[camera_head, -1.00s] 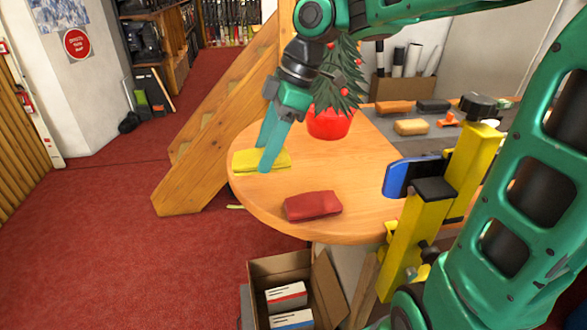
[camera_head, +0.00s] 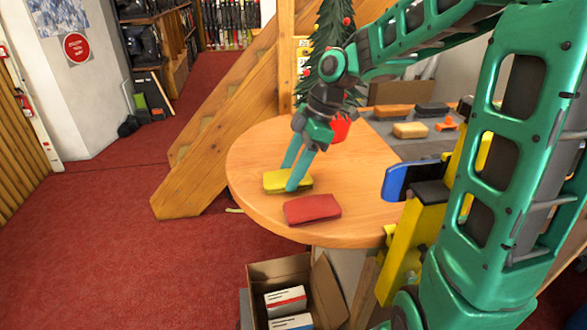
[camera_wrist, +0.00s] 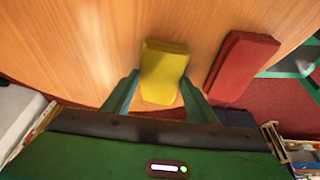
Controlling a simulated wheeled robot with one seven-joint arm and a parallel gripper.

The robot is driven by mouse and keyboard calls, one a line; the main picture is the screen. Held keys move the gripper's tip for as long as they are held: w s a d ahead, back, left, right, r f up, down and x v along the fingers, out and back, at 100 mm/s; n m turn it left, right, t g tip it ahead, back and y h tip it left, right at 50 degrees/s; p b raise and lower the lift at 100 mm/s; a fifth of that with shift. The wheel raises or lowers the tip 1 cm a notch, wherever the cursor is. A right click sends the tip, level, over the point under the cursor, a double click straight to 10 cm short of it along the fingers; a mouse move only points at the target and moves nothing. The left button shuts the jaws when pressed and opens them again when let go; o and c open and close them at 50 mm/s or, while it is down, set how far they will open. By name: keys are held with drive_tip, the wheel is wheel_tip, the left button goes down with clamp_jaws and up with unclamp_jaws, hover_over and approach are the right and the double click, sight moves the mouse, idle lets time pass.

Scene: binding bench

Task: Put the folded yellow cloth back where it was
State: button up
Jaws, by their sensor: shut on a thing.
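The folded yellow cloth (camera_head: 280,177) is at the left part of the round wooden table (camera_head: 262,150), just behind the red cloth. My gripper (camera_head: 293,180) points down at the table with its fingers on the yellow cloth. In the wrist view the yellow cloth (camera_wrist: 162,75) sits between the two fingers (camera_wrist: 158,92), which are shut on it. Whether the cloth touches the tabletop or is slightly above it, I cannot tell.
A folded red cloth (camera_head: 312,209) lies close in front of the yellow one and also shows in the wrist view (camera_wrist: 238,66). A small decorated tree in a red pot (camera_head: 341,128) stands behind my gripper. The table's left part is clear. An open box (camera_head: 280,270) stands below.

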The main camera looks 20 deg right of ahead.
drive_tip(key=o, duration=0.9)
drive_tip(key=v, duration=1.2)
drive_tip(key=shift+r, duration=0.1)
